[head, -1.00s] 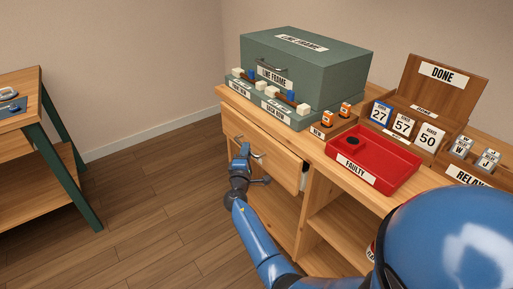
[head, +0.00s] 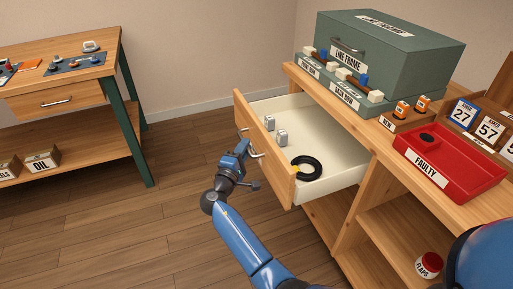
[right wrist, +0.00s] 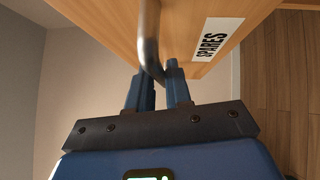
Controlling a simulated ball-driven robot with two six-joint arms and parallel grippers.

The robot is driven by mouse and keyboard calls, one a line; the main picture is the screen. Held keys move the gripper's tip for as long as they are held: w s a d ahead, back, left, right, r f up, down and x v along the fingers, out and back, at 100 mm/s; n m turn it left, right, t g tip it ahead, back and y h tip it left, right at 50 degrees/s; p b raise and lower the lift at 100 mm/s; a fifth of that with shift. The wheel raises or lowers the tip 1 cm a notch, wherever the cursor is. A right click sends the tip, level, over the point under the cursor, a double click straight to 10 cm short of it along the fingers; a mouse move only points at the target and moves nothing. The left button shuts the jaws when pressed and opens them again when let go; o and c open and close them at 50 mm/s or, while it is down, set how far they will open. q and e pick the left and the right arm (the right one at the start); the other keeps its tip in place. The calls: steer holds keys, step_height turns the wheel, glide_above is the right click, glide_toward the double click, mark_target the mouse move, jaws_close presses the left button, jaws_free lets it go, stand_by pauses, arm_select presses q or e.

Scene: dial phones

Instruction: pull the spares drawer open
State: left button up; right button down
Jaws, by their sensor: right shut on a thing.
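The spares drawer (head: 262,145) stands pulled out from the wooden bench in the head view. In the right wrist view the handle (right wrist: 150,40) runs down between the fingers (right wrist: 160,88), and the SPARES label (right wrist: 217,38) shows on the drawer front. My left gripper is not in view.
On the bench top are a green LINE FRAME case (head: 390,55), a red FAULTY tray (head: 450,165) and a wooden rack of number cards (head: 475,125). A jar (head: 429,265) stands on the shelf below. Another table (head: 60,80) is at the left. Open floor lies between.

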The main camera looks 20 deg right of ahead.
steer(key=shift+a+f, duration=0.1)
steer(key=shift+a, duration=0.3)
steer(key=c, duration=1.1)
jaws_free()
steer(key=shift+s, duration=0.1)
steer(key=p+v, duration=0.1)
steer(key=v, duration=0.9)
steer(key=shift+s+a+p, duration=0.25)
steer(key=shift+p, duration=0.15)
